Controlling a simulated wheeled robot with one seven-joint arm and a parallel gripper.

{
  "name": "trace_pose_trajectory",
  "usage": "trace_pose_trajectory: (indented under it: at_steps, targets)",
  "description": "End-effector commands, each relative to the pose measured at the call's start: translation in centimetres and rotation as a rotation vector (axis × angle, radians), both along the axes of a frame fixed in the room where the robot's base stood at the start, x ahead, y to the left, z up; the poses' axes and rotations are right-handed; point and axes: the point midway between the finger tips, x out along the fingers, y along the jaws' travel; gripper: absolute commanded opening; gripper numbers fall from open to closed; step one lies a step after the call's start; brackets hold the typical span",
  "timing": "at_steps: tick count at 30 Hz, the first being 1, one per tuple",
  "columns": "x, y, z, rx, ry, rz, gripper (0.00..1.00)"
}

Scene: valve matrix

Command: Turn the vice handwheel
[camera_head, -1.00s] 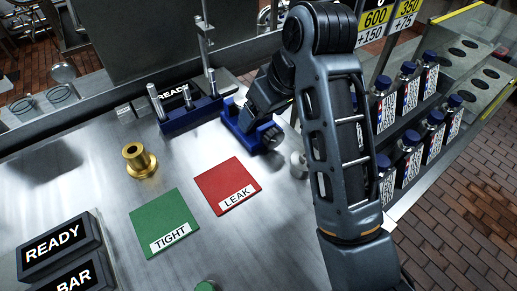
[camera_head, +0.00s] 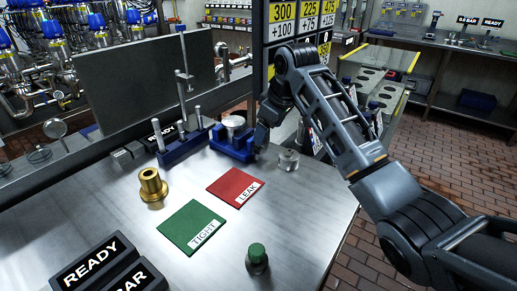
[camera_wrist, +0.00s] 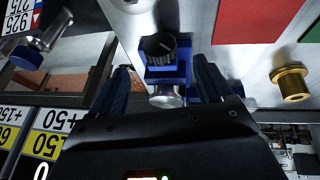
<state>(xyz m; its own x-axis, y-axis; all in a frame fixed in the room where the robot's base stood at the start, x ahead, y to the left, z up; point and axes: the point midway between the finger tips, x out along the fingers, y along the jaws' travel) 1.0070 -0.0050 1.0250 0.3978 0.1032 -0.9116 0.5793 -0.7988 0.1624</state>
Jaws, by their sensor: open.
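The blue vice (camera_head: 222,143) stands on the steel bench, with a silver round part (camera_head: 234,122) in it. In the wrist view the vice's black ribbed handwheel (camera_wrist: 158,47) faces my camera, and the blue body and silver part show beyond it. My gripper (camera_head: 260,140) is at the right side of the vice in the head view, pointing down, and hides much of the handwheel there. In the wrist view my gripper (camera_wrist: 161,68) is open, with one dark finger on each side of the vice. I cannot tell whether the fingers touch it.
A red LEAK pad (camera_head: 235,187) and a green TIGHT pad (camera_head: 192,227) lie in front. A brass fitting (camera_head: 152,187) stands left, a clear-grey cylinder (camera_head: 289,160) right of my gripper, and a green-capped piece (camera_head: 257,258) near the front. A blue post stand (camera_head: 184,144) is left of the vice.

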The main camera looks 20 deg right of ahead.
Motion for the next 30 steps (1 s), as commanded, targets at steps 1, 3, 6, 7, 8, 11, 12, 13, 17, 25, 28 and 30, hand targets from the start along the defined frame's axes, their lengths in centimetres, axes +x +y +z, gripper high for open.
trace_pose_trajectory:
  at_steps: [1, 3, 6, 7, 8, 11, 12, 13, 17, 25, 28, 30]
  targets:
    - [0.2, 0.1, -0.5, 0.000, 0.003, 0.000, 0.80]
    - [0.6, 0.2, -1.5, 0.000, 0.004, 0.000, 0.80]
    - [1.2, 0.4, -3.0, -0.001, 0.004, 0.001, 0.80]
    - [1.4, 0.5, -3.4, -0.001, 0.003, 0.001, 0.80]
    - [1.5, 0.5, -3.8, -0.001, 0.003, 0.001, 0.80]
    - [2.1, 0.7, -5.0, 0.000, 0.003, 0.001, 0.80]
    - [2.3, 0.7, -5.3, 0.000, 0.003, 0.001, 0.80]
    - [2.3, 0.8, -5.6, 0.000, 0.003, 0.001, 0.80]
    - [2.6, 0.9, -6.2, 0.000, 0.001, 0.001, 0.80]
    - [2.7, 0.9, -6.4, 0.000, 0.000, 0.001, 0.80]
    - [2.7, 0.9, -6.4, 0.000, 0.000, 0.001, 0.70]
    - [2.7, 0.8, -6.3, 0.000, 0.000, 0.001, 0.63]
